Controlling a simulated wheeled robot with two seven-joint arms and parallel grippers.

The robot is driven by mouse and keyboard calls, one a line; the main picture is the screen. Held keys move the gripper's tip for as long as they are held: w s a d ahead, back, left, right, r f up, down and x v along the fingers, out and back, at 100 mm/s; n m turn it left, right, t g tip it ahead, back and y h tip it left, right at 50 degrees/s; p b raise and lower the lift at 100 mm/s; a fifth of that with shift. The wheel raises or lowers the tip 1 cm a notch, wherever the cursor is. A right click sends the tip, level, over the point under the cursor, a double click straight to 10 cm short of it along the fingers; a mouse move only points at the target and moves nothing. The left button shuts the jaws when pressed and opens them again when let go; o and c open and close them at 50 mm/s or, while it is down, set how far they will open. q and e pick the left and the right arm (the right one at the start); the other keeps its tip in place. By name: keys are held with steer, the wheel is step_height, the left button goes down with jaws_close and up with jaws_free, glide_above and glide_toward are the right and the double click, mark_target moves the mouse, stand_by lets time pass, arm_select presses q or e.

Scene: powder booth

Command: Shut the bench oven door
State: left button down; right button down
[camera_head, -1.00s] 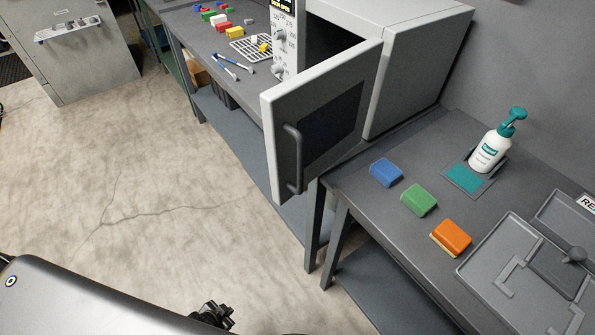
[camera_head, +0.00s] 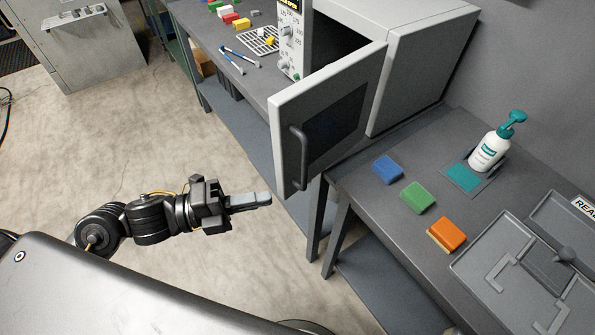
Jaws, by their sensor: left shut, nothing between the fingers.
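The bench oven (camera_head: 430,55) is a light grey box on the dark bench. Its door (camera_head: 340,85) stands wide open toward me, with a dark window and a dark bar handle (camera_head: 300,158) near its free edge. My left gripper (camera_head: 268,199) is shut and empty. It shows to the left of and a little below the door handle, apart from it, over the floor and in front of the bench. My right gripper is not in view.

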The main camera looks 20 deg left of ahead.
mark_target(303, 179)
arm_select(q)
steer(key=w+d+b, duration=0.1)
steer(key=w+d, duration=0.6)
steer(key=shift+b, duration=0.35)
steer(key=shift+w+a, duration=0.35)
steer(key=shift+a, duration=0.3)
steer(key=shift+a+f, duration=0.1)
